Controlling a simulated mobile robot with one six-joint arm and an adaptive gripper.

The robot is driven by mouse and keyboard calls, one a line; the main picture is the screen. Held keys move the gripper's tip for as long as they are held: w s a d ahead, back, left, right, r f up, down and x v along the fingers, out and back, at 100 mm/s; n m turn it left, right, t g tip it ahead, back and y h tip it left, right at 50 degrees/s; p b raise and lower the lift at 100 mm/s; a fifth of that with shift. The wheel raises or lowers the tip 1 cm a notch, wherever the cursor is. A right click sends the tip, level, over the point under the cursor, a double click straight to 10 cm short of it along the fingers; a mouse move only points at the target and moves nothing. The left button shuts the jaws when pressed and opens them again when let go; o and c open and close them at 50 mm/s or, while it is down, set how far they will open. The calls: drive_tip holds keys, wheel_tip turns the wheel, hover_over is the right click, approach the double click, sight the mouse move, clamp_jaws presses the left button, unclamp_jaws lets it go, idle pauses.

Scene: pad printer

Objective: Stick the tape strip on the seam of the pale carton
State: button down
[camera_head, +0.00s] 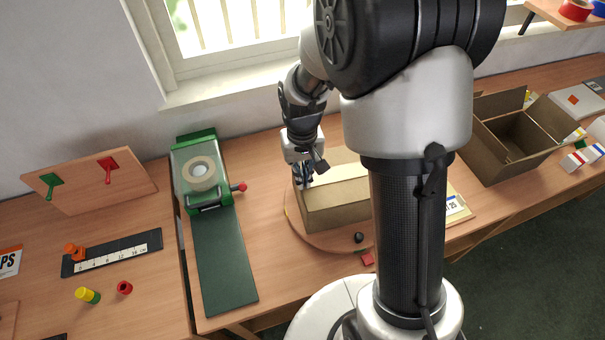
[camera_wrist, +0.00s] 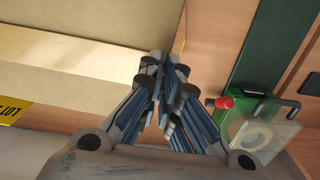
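The pale carton (camera_head: 337,212) stands closed on a round wooden board, partly hidden by my arm. Its side and top fill the upper left of the wrist view (camera_wrist: 70,95). A paler band (camera_head: 335,192) runs along its top; I cannot tell for sure whether this is the tape strip or bare board. My gripper (camera_head: 305,180) is at the carton's left end, pointing down. In the wrist view my gripper (camera_wrist: 165,68) has its fingertips together beside the carton's end, with nothing visible between them. Whether they touch the carton is unclear.
A green tape dispenser (camera_head: 207,207) with a tape roll (camera_head: 200,174) and red knob stands left of the carton; a dark green strip lies before it. An open brown box (camera_head: 507,140) stands right. A small black knob (camera_head: 359,238) is at the board's front.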

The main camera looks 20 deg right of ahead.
drive_tip(key=shift+f, duration=0.1)
idle(0.3)
drive_tip(key=c, duration=1.7)
unclamp_jaws()
drive_tip(key=shift+r+p, duration=2.45)
drive_tip(key=shift+r, duration=0.6)
drive_tip(key=shift+r, duration=0.1)
drive_tip(key=s+r+t+b, duration=0.1)
drive_tip(key=s+r, duration=0.4)
drive_tip(key=s, duration=0.1)
drive_tip(key=s+r+t+b, duration=0.1)
drive_tip(key=s+r+t, duration=0.1)
drive_tip(key=s+r, duration=0.3)
drive_tip(key=s+r+t+b, duration=0.1)
drive_tip(key=s+r+b, duration=0.1)
drive_tip(key=s+r, duration=0.3)
drive_tip(key=shift+s+a+r+n+t, duration=0.1)
drive_tip(key=shift+s+r+n+t, duration=0.05)
drive_tip(key=shift+s, duration=0.75)
drive_tip(key=shift+s+a+r+n+t, duration=0.1)
drive_tip(key=shift+s+n+t, duration=0.05)
drive_tip(key=shift+s, duration=0.75)
